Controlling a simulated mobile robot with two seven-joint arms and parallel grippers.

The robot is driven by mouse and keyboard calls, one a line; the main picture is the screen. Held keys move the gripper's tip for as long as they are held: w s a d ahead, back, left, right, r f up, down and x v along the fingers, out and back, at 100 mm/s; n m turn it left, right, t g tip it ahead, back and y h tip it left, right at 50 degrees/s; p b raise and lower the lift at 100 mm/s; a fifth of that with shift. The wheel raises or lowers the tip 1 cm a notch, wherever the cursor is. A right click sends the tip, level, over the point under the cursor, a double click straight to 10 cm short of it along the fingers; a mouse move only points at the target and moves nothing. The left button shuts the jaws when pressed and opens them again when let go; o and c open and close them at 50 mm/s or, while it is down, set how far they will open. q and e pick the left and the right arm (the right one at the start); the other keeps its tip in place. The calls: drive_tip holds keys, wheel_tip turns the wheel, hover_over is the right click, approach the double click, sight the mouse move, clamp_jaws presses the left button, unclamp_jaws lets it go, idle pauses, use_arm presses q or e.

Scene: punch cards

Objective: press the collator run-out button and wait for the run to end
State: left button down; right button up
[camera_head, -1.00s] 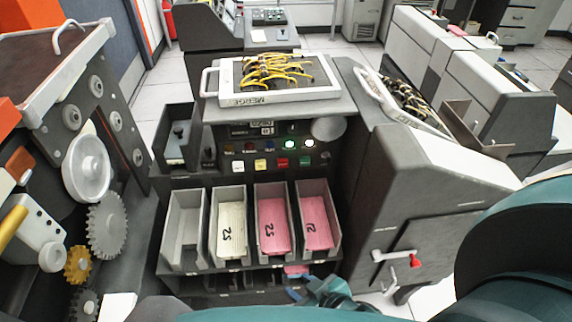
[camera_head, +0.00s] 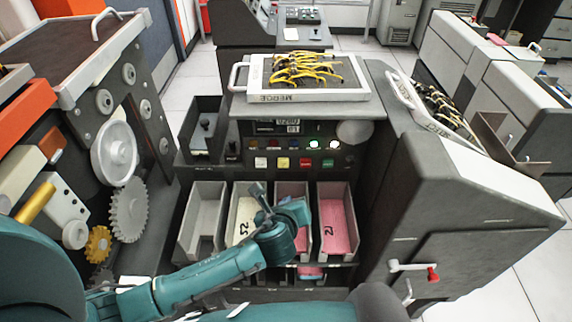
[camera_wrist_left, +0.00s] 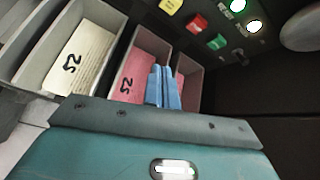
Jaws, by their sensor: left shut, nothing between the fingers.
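The collator's control panel has a row of square buttons: white (camera_head: 261,162), yellow (camera_head: 283,162), red (camera_head: 306,162) and green (camera_head: 328,162). Their labels are too small to read. Above them a green lamp (camera_head: 313,144) and a white lamp (camera_head: 335,144) are lit. In the left wrist view the yellow (camera_wrist_left: 171,6), red (camera_wrist_left: 197,23) and green (camera_wrist_left: 217,42) buttons show at the top. My left gripper (camera_head: 259,190) is shut and empty, below the buttons and in front of the card pockets, apart from the buttons. Its blue fingers (camera_wrist_left: 164,88) are together. My right gripper is not in view.
Below the panel are an empty pocket (camera_head: 207,190), one with cream cards (camera_head: 243,215) and two with pink cards (camera_head: 337,222). A plugboard marked MERGE (camera_head: 262,95) lies on top. A geared machine (camera_head: 128,205) stands left, a grey cabinet with a red-knobbed crank (camera_head: 430,272) right.

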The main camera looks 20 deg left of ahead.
sight(283, 164)
use_arm(q)
drive_tip(key=w+a+m, duration=0.1)
drive_tip(key=w, duration=0.2)
drive_tip(key=w+a+m+y+b, duration=0.1)
drive_tip(key=w, duration=0.2)
drive_tip(key=w+a+m+t, duration=0.1)
drive_tip(key=w, duration=0.2)
drive_tip(key=shift+w+a+m+y+b, duration=0.3)
drive_tip(key=shift+w+a+y+b, duration=0.1)
drive_tip(key=shift+w+a+f, duration=0.15)
drive_tip(key=shift+w+f, duration=0.15)
drive_tip(key=shift+w, duration=0.25)
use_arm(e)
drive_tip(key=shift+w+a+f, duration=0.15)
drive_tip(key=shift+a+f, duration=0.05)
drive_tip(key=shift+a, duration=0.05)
